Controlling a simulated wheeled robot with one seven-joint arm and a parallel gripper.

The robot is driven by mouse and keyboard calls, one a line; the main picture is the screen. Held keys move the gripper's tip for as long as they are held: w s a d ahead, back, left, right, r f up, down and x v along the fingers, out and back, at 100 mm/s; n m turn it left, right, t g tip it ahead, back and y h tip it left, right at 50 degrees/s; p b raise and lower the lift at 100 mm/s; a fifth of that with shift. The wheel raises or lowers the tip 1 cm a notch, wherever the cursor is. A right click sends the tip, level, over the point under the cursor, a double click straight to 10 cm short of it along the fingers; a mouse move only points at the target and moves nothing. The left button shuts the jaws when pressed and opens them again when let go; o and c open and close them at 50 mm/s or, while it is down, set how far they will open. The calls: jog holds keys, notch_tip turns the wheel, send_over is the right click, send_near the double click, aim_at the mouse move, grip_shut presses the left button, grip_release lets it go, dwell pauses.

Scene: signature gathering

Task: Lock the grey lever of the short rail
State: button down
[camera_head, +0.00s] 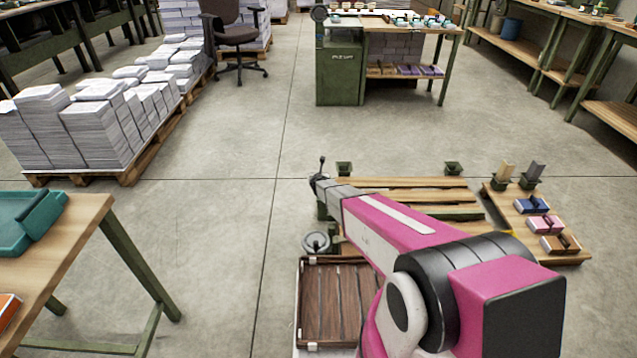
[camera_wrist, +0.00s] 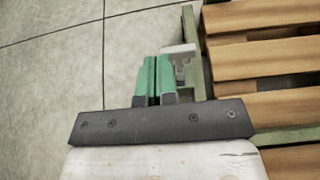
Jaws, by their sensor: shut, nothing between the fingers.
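In the wrist view my gripper (camera_wrist: 156,62) has its two green fingers together, with nothing between them. Just to the right of the fingertips is a pale grey piece (camera_wrist: 180,51) on a narrow green metal rail (camera_wrist: 190,25); I cannot tell for sure whether it is the grey lever. The fingers partly cover it, and I cannot tell whether they touch it. In the head view my pink arm reaches to the left end of the slatted bench, where a dark upright handle with a round knob (camera_head: 322,161) shows. My fingertips cannot be made out there.
Wooden slats (camera_wrist: 265,55) lie right of the rail; bare floor is to its left. In the head view a handwheel (camera_head: 316,241) and a brown slatted tray (camera_head: 322,305) are nearer. A side board (camera_head: 506,205) holds coloured blocks. A table (camera_head: 75,225) stands at left.

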jog(key=shift+s+r, duration=0.2)
jog(key=shift+r, duration=0.4)
jog(key=shift+s+r, duration=0.2)
jog(key=shift+r, duration=0.4)
